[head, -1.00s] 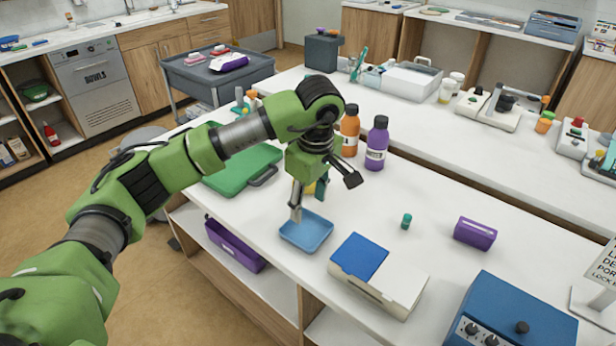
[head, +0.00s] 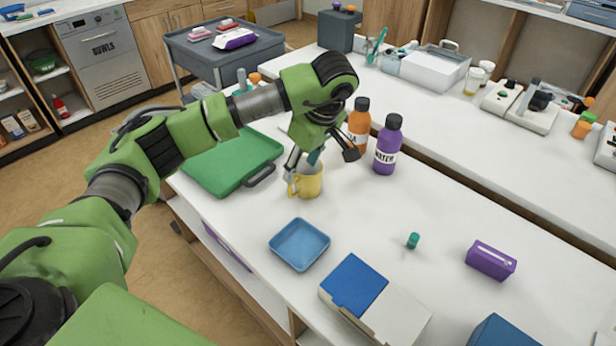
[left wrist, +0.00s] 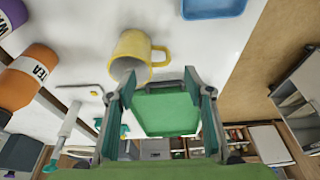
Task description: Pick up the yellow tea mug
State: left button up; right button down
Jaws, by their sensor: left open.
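The yellow tea mug (head: 309,184) stands upright on the white counter, its handle to the left in the head view. My left gripper (head: 320,158) is open and empty, tilted, just behind and above the mug's rim. A finger crosses in front of part of the rim. In the left wrist view the mug (left wrist: 131,48) lies just beyond the fingertips (left wrist: 153,80), with its handle in line with the gap and its body toward the left finger. I cannot tell whether a finger touches it. My right gripper is not in view.
An orange bottle (head: 358,126) and a purple bottle (head: 388,146) stand close to the right of my gripper. A green tray (head: 225,165) lies left of the mug, a blue tray (head: 299,245) in front. A blue-and-white box (head: 375,298) is nearer.

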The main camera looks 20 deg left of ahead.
aim_at(303, 182)
pick_arm(q)
jog(key=x, duration=0.5)
jog(key=shift+p, duration=0.4)
jog(key=p+x, duration=0.1)
jog(key=x, duration=0.4)
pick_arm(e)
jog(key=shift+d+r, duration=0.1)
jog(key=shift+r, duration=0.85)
pick_arm(q)
grip_shut()
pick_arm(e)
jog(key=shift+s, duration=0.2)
